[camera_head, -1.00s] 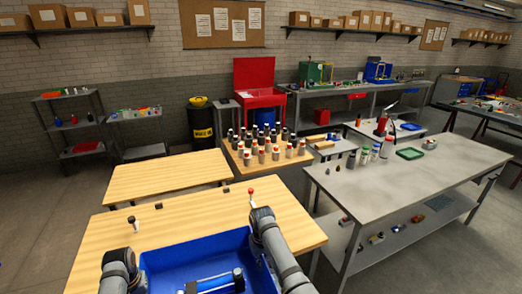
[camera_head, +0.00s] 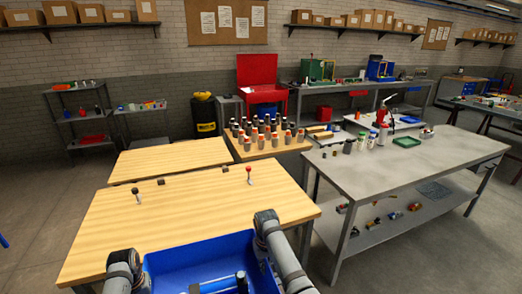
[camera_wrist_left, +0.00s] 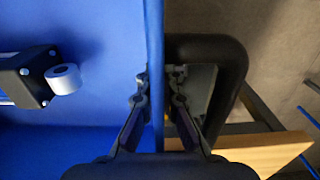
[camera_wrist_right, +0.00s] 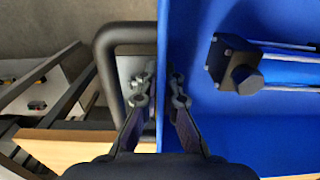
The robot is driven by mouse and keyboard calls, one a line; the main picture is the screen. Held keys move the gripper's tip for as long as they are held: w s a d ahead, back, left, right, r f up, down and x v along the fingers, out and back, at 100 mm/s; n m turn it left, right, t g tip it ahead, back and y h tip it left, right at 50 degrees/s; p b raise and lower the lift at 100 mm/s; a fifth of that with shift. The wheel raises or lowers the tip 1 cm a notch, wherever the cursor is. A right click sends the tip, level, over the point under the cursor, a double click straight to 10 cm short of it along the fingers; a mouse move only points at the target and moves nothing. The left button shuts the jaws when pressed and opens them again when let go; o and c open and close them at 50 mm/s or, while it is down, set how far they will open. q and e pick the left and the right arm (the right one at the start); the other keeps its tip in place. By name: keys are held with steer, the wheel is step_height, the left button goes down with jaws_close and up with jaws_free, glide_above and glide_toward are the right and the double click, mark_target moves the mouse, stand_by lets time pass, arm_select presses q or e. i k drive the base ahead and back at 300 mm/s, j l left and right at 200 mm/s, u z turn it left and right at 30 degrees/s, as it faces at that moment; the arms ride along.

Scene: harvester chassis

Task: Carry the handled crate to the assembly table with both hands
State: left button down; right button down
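The handled crate (camera_head: 163,262) is an open blue box close in front of me at the bottom of the head view. Its black handles show in the left wrist view (camera_wrist_left: 232,85) and the right wrist view (camera_wrist_right: 106,65). A cylinder part with black ends (camera_wrist_right: 232,65) lies inside. My left gripper (camera_wrist_left: 158,85) has its fingers on both sides of one crate wall, beside the handle. My right gripper (camera_wrist_right: 164,85) holds the opposite wall the same way. A wooden-topped table (camera_head: 180,222) stands just beyond the crate; no label shows which table is the assembly table.
Two small levers (camera_head: 249,175) stand on the wooden table. A second wooden table (camera_head: 165,160) is behind it. A long grey table (camera_head: 400,165) stands at the right, with bottles on top and small parts on its lower shelf. Open floor (camera_head: 45,215) lies at the left.

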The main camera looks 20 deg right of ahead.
mark_target(387, 165)
steer(key=l, duration=1.65)
steer(key=i+l, duration=0.1)
steer(key=l, duration=2.5)
steer(key=k+l, duration=0.15)
steer(key=l, duration=1.9)
steer(key=k+u, duration=0.05)
